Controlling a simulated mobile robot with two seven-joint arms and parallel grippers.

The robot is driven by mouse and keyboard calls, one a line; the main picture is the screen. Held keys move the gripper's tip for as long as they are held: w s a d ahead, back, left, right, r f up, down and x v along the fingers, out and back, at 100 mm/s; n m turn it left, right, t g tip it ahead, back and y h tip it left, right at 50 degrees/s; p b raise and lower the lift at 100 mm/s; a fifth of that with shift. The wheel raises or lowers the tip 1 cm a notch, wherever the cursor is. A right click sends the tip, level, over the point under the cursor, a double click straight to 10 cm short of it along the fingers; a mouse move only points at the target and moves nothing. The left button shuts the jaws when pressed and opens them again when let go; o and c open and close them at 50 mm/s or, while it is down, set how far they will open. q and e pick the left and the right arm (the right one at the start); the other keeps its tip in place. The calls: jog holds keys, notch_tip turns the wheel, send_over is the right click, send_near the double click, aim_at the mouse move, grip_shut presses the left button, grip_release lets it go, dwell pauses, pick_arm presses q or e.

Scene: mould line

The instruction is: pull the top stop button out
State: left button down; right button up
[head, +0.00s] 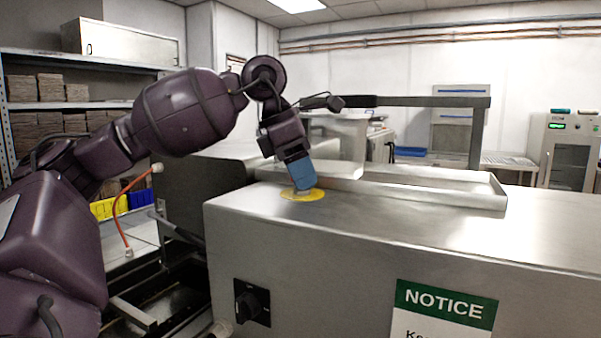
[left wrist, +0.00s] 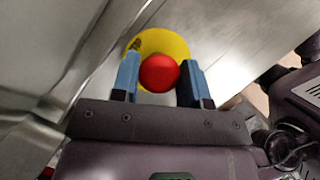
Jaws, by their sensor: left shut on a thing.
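The top stop button is a round red knob (left wrist: 159,73) on a yellow disc in the left wrist view. The yellow disc (head: 302,195) lies on the flat steel top of the machine in the head view. My left gripper (head: 300,184) points down over the disc, and its blue fingers hide the knob there. In the left wrist view the fingers of my left gripper (left wrist: 159,80) stand on either side of the red knob and are shut on it. Whether the knob is pulled out cannot be told. My right gripper is not in view.
A steel tray (head: 440,190) and a clear-sided hopper stand on the machine behind the button. A black rotary switch (head: 252,303) and a green NOTICE sign (head: 445,302) are on its front. The steel top to the right is clear.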

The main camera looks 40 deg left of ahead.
pick_arm(q)
jog(key=shift+r, duration=0.2)
jog(key=c, duration=1)
grip_release()
jog(key=shift+o, duration=0.5)
jog(key=shift+r, duration=0.2)
jog(key=p+v, duration=0.1)
jog(key=v, duration=0.9)
jog(key=shift+s+r, duration=0.2)
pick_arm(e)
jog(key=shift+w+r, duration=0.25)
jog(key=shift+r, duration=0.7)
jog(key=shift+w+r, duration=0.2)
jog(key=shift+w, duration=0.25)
